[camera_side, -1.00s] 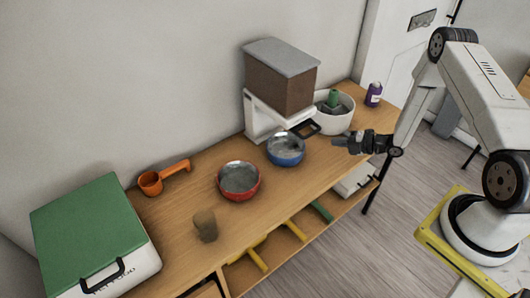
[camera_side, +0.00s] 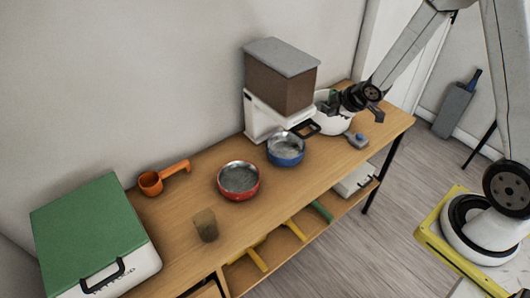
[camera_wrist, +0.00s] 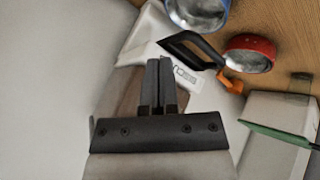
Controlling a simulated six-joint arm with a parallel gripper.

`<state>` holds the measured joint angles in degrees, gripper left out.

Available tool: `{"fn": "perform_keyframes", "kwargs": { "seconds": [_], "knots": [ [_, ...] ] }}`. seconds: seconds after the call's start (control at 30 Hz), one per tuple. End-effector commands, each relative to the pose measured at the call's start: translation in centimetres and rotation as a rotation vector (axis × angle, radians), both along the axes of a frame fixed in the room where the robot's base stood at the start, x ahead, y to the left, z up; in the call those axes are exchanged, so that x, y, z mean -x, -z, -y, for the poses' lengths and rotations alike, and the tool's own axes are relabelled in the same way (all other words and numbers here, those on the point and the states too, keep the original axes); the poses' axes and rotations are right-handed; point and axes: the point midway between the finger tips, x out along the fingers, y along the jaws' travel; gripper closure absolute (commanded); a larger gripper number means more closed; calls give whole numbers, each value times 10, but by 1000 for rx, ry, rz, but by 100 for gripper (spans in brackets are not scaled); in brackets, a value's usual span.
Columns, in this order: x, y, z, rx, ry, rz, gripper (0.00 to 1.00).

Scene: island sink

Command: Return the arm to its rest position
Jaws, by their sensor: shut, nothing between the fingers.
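My gripper (camera_side: 332,103) is at the right end of the table, over the white pot and beside the dispenser, pointing left in the side view. In the wrist view my gripper (camera_wrist: 158,64) has its two dark fingers together with nothing between them. My forearm reaches down to it from the upper right. The gripper and wrist partly cover the white pot (camera_side: 333,125) and the green thing in it. The purple can is hidden in the side view.
The brown-and-white dispenser (camera_side: 280,85) stands close to the gripper. A blue bowl (camera_side: 286,150), red bowl (camera_side: 238,181), brown cup (camera_side: 205,226), orange scoop (camera_side: 152,183) and green-lidded box (camera_side: 92,235) stand on the table. A small blue-and-grey thing (camera_side: 357,140) lies near the right end.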

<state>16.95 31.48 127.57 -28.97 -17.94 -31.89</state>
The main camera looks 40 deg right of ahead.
Motion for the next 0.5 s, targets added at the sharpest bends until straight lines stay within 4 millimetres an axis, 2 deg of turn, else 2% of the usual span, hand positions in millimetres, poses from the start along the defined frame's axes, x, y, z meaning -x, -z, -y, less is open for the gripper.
{"fn": "perform_keyframes", "kwargs": {
  "seconds": [0.03, 0.2, 0.5],
  "knots": [
    [6, -9, -7, -20, 43, -18, 100],
    [35, -29, -30, -105, 218, -104, 100],
    [99, -57, -74, -265, 518, -262, 100]
  ]
}}
